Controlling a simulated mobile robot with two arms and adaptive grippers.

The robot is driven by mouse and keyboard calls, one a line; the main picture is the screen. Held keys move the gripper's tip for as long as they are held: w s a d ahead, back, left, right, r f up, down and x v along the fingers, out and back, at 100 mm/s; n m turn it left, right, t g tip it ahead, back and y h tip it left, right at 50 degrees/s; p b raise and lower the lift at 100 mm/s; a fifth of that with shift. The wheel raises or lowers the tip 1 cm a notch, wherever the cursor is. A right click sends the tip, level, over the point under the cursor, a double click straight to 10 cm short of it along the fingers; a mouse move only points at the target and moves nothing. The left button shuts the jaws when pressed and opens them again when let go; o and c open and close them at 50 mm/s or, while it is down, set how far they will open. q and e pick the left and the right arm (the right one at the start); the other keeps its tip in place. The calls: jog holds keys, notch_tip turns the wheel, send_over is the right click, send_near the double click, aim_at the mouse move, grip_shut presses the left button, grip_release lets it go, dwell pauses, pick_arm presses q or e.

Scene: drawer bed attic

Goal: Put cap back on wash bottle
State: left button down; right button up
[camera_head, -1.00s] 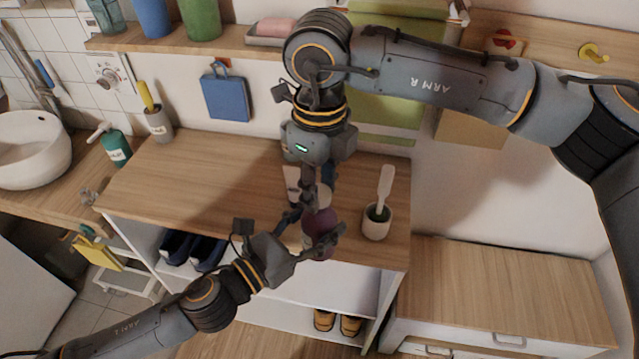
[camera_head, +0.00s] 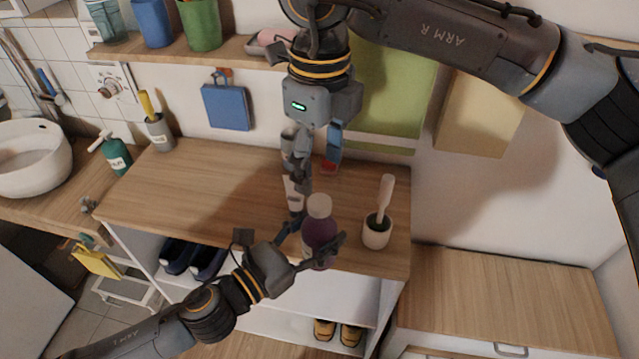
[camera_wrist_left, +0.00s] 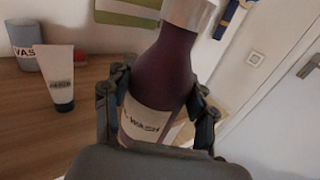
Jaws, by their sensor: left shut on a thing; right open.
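The purple wash bottle (camera_head: 318,237) stands near the front edge of the wooden counter, and my left gripper (camera_head: 315,236) is shut around its body. In the left wrist view, the bottle (camera_wrist_left: 160,75) is between the two fingers with its white label showing. A pale cap (camera_head: 319,206) sits on top of the bottle's neck; it also shows in the left wrist view (camera_wrist_left: 190,13), cut off by the top edge. I cannot tell how tightly it sits. My right gripper (camera_head: 312,170) is open and empty, above and behind the bottle, apart from the cap.
A white tube (camera_head: 293,196) stands left of the bottle. A pale cup with a brush (camera_head: 377,231) stands close on its right. A small red thing (camera_head: 328,167) is at the counter's back, partly hidden. The counter's left part (camera_head: 190,195) is clear.

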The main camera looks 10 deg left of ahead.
jog(key=shift+r, duration=2.4)
